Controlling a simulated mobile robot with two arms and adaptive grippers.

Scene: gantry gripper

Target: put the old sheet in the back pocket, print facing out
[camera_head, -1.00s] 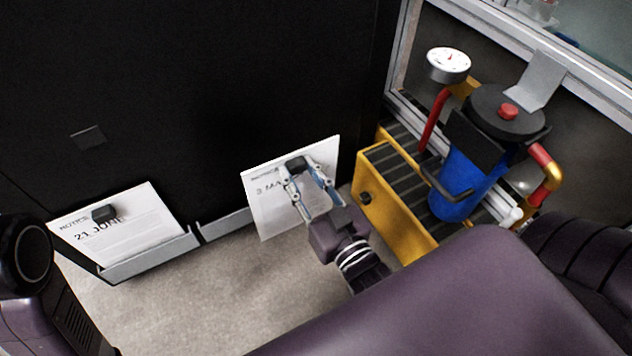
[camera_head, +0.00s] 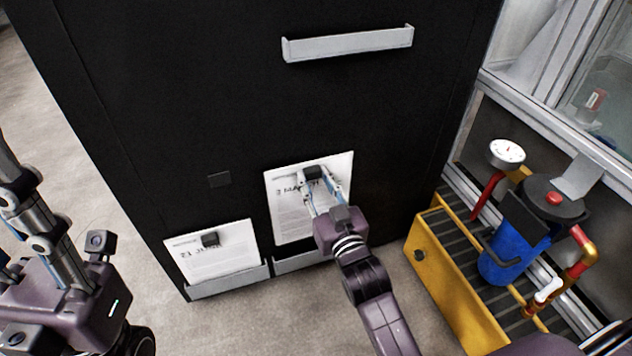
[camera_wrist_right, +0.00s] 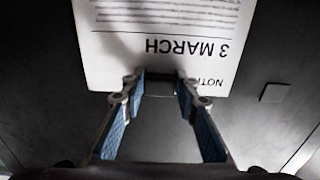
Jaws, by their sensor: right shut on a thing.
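My right gripper (camera_head: 314,178) is shut on a black block (camera_wrist_right: 160,83) at the top of a white sheet (camera_head: 287,222). The sheet reads "3 MARCH" in the wrist view (camera_wrist_right: 165,20), upside down there. Its print faces out, toward the head camera. The sheet hangs before the black cabinet, its lower edge just above a grey pocket (camera_head: 297,262) in the head view; I cannot tell its distance from the panel. A second sheet (camera_head: 225,262) with a black block stands in the grey pocket to the left (camera_head: 230,285). My left gripper (camera_head: 40,225) is partly out of frame.
A third grey pocket (camera_head: 350,44), empty, is high on the black cabinet (camera_head: 200,90). A small dark square (camera_head: 219,180) is on the panel. A yellow step unit (camera_head: 445,285) with a blue canister (camera_head: 505,255) and gauge (camera_head: 507,153) stands at right.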

